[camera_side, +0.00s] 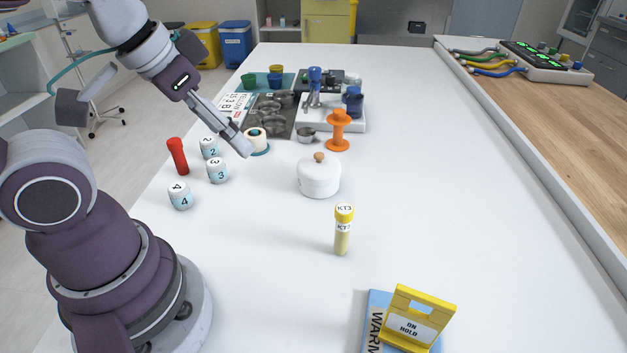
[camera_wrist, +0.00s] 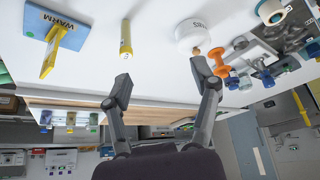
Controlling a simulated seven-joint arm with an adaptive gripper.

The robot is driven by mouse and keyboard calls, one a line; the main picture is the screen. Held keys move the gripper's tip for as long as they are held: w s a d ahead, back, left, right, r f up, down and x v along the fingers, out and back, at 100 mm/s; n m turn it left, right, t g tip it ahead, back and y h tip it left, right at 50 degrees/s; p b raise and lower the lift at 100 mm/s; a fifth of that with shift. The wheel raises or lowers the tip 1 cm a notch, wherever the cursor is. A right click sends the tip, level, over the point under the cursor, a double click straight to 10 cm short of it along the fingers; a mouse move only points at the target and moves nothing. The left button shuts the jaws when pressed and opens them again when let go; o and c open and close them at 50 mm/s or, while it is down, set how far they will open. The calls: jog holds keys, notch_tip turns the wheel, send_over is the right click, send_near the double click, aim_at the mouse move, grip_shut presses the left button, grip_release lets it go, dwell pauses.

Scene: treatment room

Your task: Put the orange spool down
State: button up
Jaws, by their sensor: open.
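The orange spool (camera_side: 338,130) stands upright on the white table, just in front of a white tray (camera_side: 355,125), in the side view. It also shows in the wrist view (camera_wrist: 218,62), beside the right-hand finger and partly overlapped by things around it. My gripper (camera_side: 243,150) is to the left of the spool in the side view, apart from it. In the wrist view my gripper (camera_wrist: 162,76) has its two fingers spread wide with nothing between them.
A white lidded pot (camera_side: 319,178) stands in front of the spool. A small metal cup (camera_side: 306,136) is at its left. A yellow-capped tube (camera_side: 343,232) stands nearer. Numbered jars (camera_side: 217,171) and a red cylinder (camera_side: 178,156) are at left. The table's right side is clear.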

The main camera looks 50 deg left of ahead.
jog(key=w+t, duration=0.1)
jog(key=w, duration=0.6)
jog(key=t, duration=0.5)
send_near(337, 112)
jog(key=s+d+r, duration=0.2)
jog(key=d+r, duration=0.1)
jog(key=d, duration=0.4)
jog(key=w+a+f, duration=0.2)
jog(key=w+a+f+n+t+y, duration=0.1)
jog(key=w+f, duration=0.1)
jog(key=w+a+f+y, duration=0.1)
jog(key=w+a+f, duration=0.1)
jog(key=shift+w+a+f+n+t, duration=0.15)
jog(key=shift+w+a+n+t, duration=0.15)
jog(key=shift+a+n+t, duration=0.1)
jog(key=shift+a+x, duration=0.15)
jog(key=shift+x, duration=1.2)
jog(key=shift+a+x, duration=0.2)
jog(key=shift+x, duration=1.1)
jog(key=shift+s+f, duration=0.1)
jog(key=shift+f, duration=0.05)
